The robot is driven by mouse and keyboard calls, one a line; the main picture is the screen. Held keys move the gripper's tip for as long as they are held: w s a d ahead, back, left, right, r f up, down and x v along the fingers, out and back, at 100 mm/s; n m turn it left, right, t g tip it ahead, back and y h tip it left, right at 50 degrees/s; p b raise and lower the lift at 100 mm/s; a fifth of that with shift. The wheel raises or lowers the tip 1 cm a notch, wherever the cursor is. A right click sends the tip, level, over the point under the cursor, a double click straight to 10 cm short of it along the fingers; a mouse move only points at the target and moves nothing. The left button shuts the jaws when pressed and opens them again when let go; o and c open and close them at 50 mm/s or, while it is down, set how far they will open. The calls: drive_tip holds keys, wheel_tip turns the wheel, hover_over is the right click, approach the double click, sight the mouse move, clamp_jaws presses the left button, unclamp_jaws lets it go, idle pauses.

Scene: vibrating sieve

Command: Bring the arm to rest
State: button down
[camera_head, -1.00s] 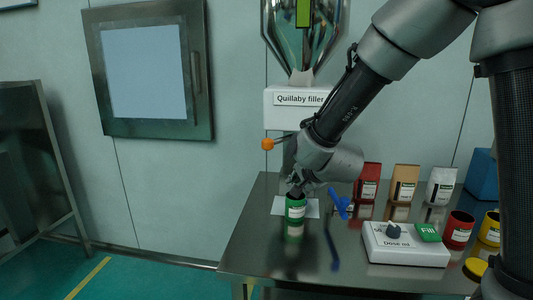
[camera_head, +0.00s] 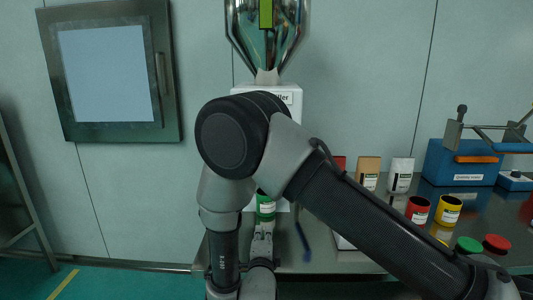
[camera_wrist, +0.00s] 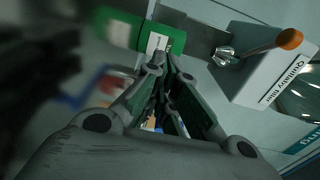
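My gripper (camera_head: 262,234) is low at the centre of the head view, in front of the filler, with my arm folded large above it. In the wrist view its fingers (camera_wrist: 162,62) run inward and their tips look close together, with nothing clearly held between them. A green container with a white label (camera_head: 265,208) stands upright on the steel table beyond the fingertips. It also shows in the wrist view (camera_wrist: 175,40). I cannot tell whether the fingertips touch it. My arm hides most of the dosing box and the lower filler.
The filler (camera_head: 290,96) stands at the back. Bags (camera_head: 402,175), a red container (camera_head: 417,209), a yellow container (camera_head: 449,210), and green (camera_head: 468,245) and red (camera_head: 496,244) lids are to the right. A blue sieve machine (camera_head: 462,163) stands at the far right.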

approach(266, 207)
drive_tip(key=w, duration=0.4)
drive_tip(key=shift+w+f, duration=0.15)
drive_tip(key=shift+w, duration=0.15)
idle(1.3)
drive_tip(key=shift+w+d, duration=0.2)
drive_tip(key=shift+w, duration=6.25)
drive_tip(key=shift+s, duration=0.1)
drive_tip(key=shift+s+a, duration=0.15)
drive_tip(key=shift+s, duration=4.1)
drive_tip(key=shift+s+a, duration=0.15)
drive_tip(key=shift+s, duration=4.1)
